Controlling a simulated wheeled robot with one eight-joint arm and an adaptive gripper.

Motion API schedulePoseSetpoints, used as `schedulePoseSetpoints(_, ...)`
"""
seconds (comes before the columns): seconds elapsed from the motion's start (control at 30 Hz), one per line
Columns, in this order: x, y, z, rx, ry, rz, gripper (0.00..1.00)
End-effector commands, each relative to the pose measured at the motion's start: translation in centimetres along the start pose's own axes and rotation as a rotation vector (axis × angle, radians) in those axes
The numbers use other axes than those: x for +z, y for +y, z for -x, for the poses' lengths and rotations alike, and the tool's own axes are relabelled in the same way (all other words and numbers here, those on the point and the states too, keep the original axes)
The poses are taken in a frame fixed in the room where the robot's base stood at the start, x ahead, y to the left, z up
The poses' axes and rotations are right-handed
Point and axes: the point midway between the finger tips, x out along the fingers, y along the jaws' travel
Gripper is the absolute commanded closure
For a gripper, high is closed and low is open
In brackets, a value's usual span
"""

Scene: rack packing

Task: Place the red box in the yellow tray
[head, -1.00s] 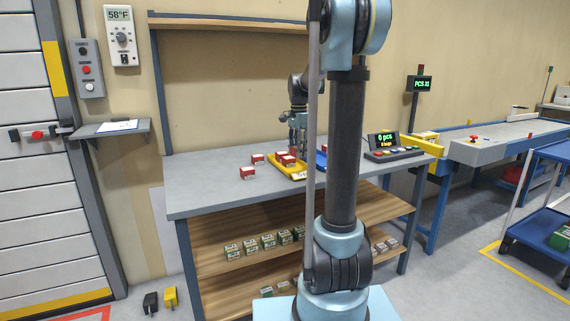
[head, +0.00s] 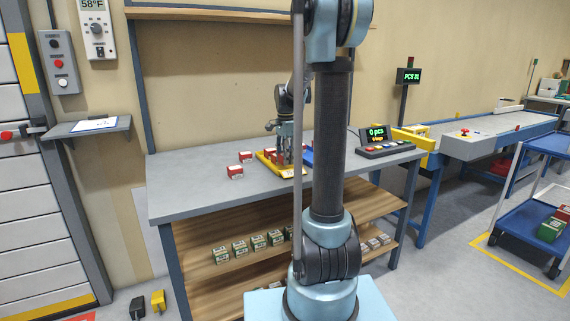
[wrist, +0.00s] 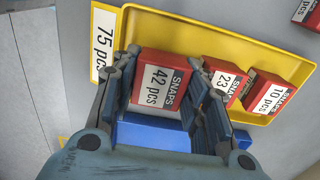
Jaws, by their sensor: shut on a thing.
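My gripper (wrist: 163,72) is shut on a red box (wrist: 160,82) labelled "SNAPS 42 pcs", between its two fingers in the wrist view. The held box overlaps the yellow tray (wrist: 190,42) in that view; I cannot tell whether it touches the tray floor. Two more red boxes, labelled 23 (wrist: 222,80) and 10 pcs (wrist: 268,92), sit in the tray to the right of the held box. In the head view my gripper (head: 284,160) is low at the yellow tray (head: 264,158) on the grey bench, and the held box is mostly hidden.
Loose red boxes stand on the bench left of the tray, one nearer (head: 235,172) and one farther (head: 245,156). A blue container (head: 308,154) is just right of the tray, partly hidden by my arm. A counter console (head: 384,143) stands at the bench's right. The bench's left is clear.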

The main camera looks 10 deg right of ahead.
Motion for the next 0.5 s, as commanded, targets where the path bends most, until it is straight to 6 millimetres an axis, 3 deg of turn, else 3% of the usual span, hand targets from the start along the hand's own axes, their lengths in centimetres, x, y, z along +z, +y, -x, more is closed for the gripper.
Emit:
schedulePoseSetpoints(0.2,0.0,0.0,-2.2,0.000,0.000,0.000,0.85)
schedulePoseSetpoints(0.5,0.0,0.0,-2.4,0.000,0.000,0.000,0.85)
